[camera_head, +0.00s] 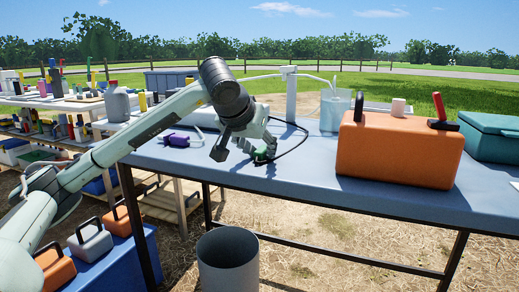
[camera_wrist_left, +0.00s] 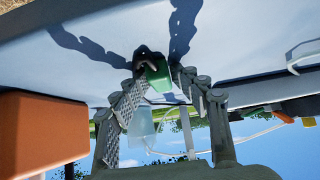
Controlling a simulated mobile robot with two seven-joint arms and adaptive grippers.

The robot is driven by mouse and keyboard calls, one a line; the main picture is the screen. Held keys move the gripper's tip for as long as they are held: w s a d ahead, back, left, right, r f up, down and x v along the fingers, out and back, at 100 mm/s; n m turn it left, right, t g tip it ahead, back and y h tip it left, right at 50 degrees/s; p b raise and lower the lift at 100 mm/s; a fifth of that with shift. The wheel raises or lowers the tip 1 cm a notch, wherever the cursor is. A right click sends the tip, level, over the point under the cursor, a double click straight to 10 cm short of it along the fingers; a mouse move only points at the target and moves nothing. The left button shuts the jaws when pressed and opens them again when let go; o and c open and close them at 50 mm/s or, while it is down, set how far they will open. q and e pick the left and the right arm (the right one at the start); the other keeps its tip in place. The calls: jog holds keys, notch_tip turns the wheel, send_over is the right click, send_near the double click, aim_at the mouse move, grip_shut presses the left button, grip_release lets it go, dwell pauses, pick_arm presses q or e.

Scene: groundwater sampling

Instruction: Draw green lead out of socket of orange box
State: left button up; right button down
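The orange box (camera_head: 400,150) stands on the right half of the blue-grey table, and its side shows at the left of the left wrist view (camera_wrist_left: 38,130). The green lead's plug (camera_head: 262,154) lies on the table, apart from the box, with its black cable (camera_head: 304,138) looping to the right. My left gripper (camera_head: 245,152) is low over the table with its fingers spread. In the left wrist view the green plug (camera_wrist_left: 158,76) shows between and beyond the fingertips; contact cannot be told. The box's socket is not clearly visible. My right gripper is out of view.
A purple-handled tool (camera_head: 176,140) lies left of the gripper. A clear beaker (camera_head: 334,110) and white post (camera_head: 291,95) stand behind. A teal case (camera_head: 490,138) is at the right. A grey bin (camera_head: 228,262) stands below the table's front edge. The front middle tabletop is clear.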

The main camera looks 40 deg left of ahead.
pick_arm(q)
jog(key=shift+s+d+f, duration=0.1)
jog(key=shift+s+f, duration=0.1)
jog(key=shift+f, duration=0.15)
jog(key=v, duration=1.2)
jog(key=shift+w+r, duration=0.25)
jog(key=shift+r, duration=0.15)
